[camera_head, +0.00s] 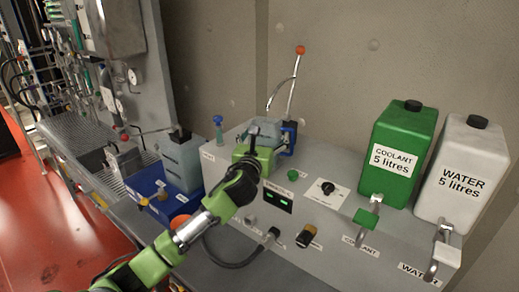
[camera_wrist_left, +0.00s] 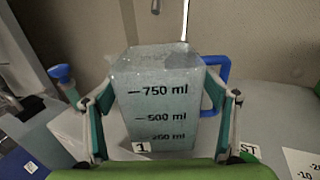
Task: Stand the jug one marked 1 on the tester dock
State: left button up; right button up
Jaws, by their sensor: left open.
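The jug marked 1 (camera_wrist_left: 165,105) is a translucent bluish jug with ml marks and a blue handle (camera_wrist_left: 216,85) on its right side. It stands upright on the grey console, and its upper part shows in the head view (camera_head: 265,129). My left gripper (camera_head: 262,146) is at the jug's near side. In the left wrist view its two fingers (camera_wrist_left: 160,112) are open, one on each side of the jug, with small gaps showing. The jug's base and the dock under it are hidden, so I cannot tell how it is seated. My right gripper is not in view.
A green coolant tank (camera_head: 398,150) and a white water tank (camera_head: 462,180) stand at the right. A lever with an orange knob (camera_head: 300,50) rises behind the jug. A black cable (camera_head: 235,262) loops in front.

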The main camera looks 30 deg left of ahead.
pick_arm(q)
jog(key=b+v, duration=0.3)
jog(key=v, duration=0.6)
jog(key=shift+f, duration=0.1)
jog(key=shift+b+v, duration=0.3)
jog(key=shift+v, duration=0.5)
